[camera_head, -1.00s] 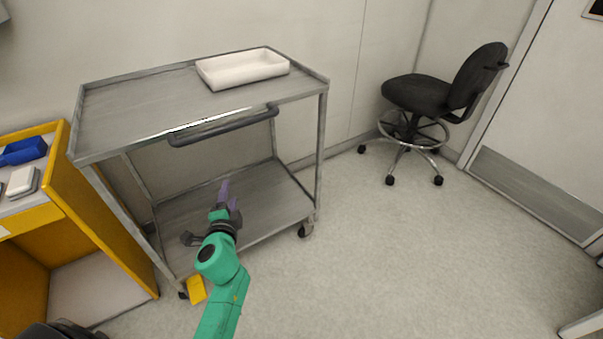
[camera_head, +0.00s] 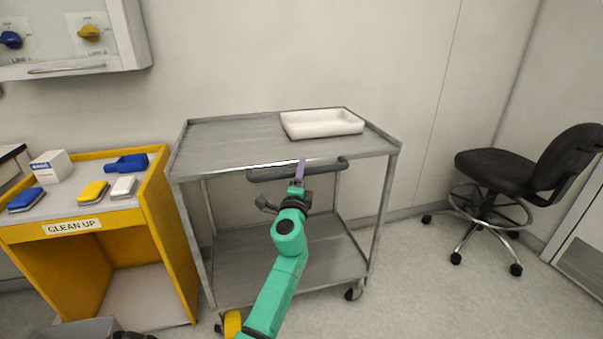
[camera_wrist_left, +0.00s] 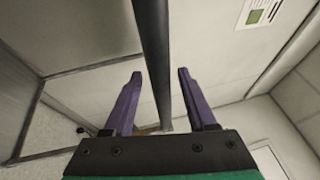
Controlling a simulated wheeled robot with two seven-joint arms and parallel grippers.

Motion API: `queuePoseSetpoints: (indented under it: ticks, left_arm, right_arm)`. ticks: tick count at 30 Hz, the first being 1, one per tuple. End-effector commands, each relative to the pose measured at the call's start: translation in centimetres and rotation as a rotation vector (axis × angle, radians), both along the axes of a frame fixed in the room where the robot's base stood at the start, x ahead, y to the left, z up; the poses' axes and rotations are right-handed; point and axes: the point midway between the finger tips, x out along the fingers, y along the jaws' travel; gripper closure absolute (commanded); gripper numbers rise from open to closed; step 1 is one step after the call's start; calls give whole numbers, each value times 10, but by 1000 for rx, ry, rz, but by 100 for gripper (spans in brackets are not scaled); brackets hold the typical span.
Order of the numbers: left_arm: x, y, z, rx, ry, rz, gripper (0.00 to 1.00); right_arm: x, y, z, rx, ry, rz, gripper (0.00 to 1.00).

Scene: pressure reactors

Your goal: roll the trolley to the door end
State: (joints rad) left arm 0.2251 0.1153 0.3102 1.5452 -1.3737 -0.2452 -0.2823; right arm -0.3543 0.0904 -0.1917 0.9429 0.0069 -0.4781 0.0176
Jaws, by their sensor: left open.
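The grey metal trolley (camera_head: 240,136) stands against the wall in the head view, with a top shelf, a lower shelf and castors. Its dark handle bar (camera_head: 268,174) runs along the front edge of the top shelf. My left gripper (camera_head: 300,170) is at the handle, near its middle. In the left wrist view the handle bar (camera_wrist_left: 155,55) runs between the two open purple fingers (camera_wrist_left: 160,95), with gaps on both sides. A yellow piece (camera_head: 232,323) shows by the trolley's front left castor. My right gripper is not in view.
A white tray (camera_head: 322,123) sits on the trolley top. A yellow clean-up cabinet (camera_head: 178,240) stands close on the left. A black wheeled chair (camera_head: 497,172) stands at the right near the door (camera_head: 585,235). Floor between trolley and chair is clear.

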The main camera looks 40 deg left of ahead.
Motion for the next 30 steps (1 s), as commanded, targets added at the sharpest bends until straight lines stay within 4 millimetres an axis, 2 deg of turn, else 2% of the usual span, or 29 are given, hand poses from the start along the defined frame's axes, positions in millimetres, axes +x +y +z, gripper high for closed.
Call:
queuePoseSetpoints:
  ticks: [6, 7, 11, 12, 30]
  left_arm:
    - [1, 1, 0, 0, 0, 0, 43]
    - [1, 1, 0, 0, 0, 0, 47]
    - [1, 0, 0, 0, 0, -1, 97]
    - [1, 0, 0, 0, 0, -1, 100]
    - [1, 0, -1, -2, 1, -1, 100]
  right_arm:
    - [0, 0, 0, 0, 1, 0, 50]
    - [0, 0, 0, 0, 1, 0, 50]
    - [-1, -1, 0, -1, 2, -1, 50]
    - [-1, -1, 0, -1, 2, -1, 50]
    - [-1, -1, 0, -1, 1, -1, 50]
